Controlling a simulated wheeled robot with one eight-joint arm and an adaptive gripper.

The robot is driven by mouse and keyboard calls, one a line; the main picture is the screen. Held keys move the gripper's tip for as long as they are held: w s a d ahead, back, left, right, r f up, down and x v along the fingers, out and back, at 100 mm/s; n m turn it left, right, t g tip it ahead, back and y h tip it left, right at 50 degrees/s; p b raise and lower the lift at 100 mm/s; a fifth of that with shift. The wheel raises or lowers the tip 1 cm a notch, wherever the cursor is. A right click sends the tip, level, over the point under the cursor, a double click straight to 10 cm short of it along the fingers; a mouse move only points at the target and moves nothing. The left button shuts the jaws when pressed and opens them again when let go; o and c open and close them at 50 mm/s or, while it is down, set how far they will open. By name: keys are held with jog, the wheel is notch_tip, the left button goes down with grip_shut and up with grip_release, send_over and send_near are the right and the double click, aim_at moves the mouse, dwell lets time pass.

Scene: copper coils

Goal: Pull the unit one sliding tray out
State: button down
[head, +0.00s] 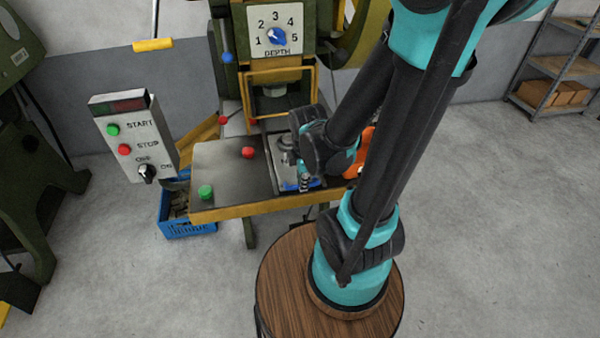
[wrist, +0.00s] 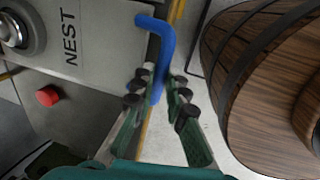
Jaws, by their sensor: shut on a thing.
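The sliding tray (wrist: 105,30) is a grey plate marked NEST with a round metal fixture on it, at the upper left of the wrist view. A bent blue handle (wrist: 158,38) sticks out from its edge. My gripper (wrist: 160,82) is shut on this handle, with its green fingers on either side of the bar. In the head view my gripper (head: 304,180) is low at the front of the press table, and the arm hides part of the tray. A little blue shows at the handle (head: 290,187).
The press table (head: 225,172) carries a green button (head: 206,192) and a red button (head: 249,153). A control box (head: 132,135) stands at the left, with a blue crate (head: 188,229) below. The round wooden base (head: 285,290) is near the table front. Open floor lies at the right.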

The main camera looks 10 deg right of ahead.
jog(key=shift+s, duration=0.35)
jog(key=c, duration=1.5)
grip_release()
jog(key=shift+c, duration=0.2)
jog(key=shift+r, duration=0.1)
notch_tip(320, 180, up, 12)
jog(key=s, duration=0.2)
jog(key=shift+f, duration=0.2)
jog(key=w+d+f+m+t, duration=0.2)
jog(key=f+m, duration=0.6)
jog(key=m, duration=1)
jog(key=shift+d+f, duration=0.25)
jog(key=shift+d, duration=0.85)
